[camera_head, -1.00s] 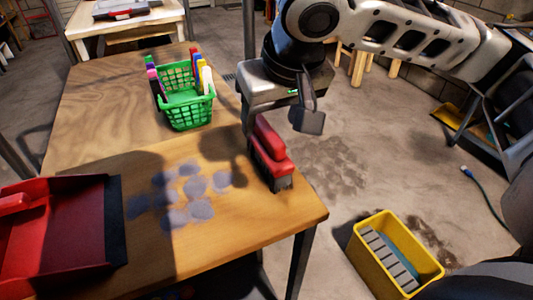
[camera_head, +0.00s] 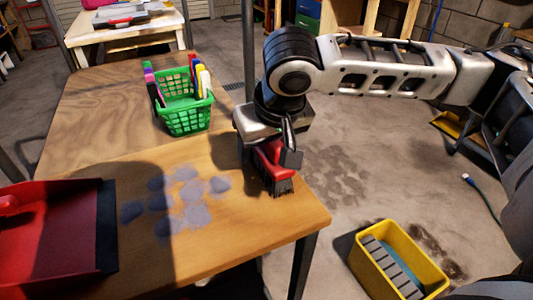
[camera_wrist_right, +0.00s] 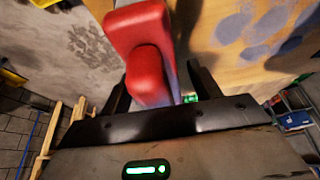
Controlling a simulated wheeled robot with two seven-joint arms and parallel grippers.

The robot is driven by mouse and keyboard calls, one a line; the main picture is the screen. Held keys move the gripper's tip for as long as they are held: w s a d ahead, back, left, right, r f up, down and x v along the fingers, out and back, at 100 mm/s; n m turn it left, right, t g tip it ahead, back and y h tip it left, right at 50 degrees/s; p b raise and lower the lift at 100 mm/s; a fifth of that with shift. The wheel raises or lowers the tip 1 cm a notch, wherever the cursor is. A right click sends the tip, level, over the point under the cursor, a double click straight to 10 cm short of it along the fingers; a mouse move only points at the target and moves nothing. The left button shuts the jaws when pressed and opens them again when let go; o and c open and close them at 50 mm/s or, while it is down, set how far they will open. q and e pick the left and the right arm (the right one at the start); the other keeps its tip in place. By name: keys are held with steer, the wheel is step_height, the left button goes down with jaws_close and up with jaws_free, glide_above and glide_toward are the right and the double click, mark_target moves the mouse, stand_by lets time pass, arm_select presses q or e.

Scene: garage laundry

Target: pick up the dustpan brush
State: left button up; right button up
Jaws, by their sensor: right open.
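The dustpan brush (camera_head: 275,170) has a red body and dark bristles. It stands bristles down near the right edge of the wooden table. My right gripper (camera_head: 270,146) is directly over it, jaws open, and partly hides its top. In the right wrist view the red brush (camera_wrist_right: 145,50) reaches in between the two open fingers of my right gripper (camera_wrist_right: 155,85). I cannot tell whether a finger touches it. My left gripper is not in view.
A red dustpan (camera_head: 50,235) lies at the table's left front. A green basket (camera_head: 185,118) with colored items stands farther back. Grey spots (camera_head: 180,195) mark the wooden table (camera_head: 225,245). A yellow bucket (camera_head: 437,283) stands on the floor at right.

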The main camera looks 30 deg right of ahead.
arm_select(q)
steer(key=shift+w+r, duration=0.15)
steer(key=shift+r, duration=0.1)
arm_select(e)
steer(key=shift+f, duration=0.1)
steer(key=c, duration=1.1)
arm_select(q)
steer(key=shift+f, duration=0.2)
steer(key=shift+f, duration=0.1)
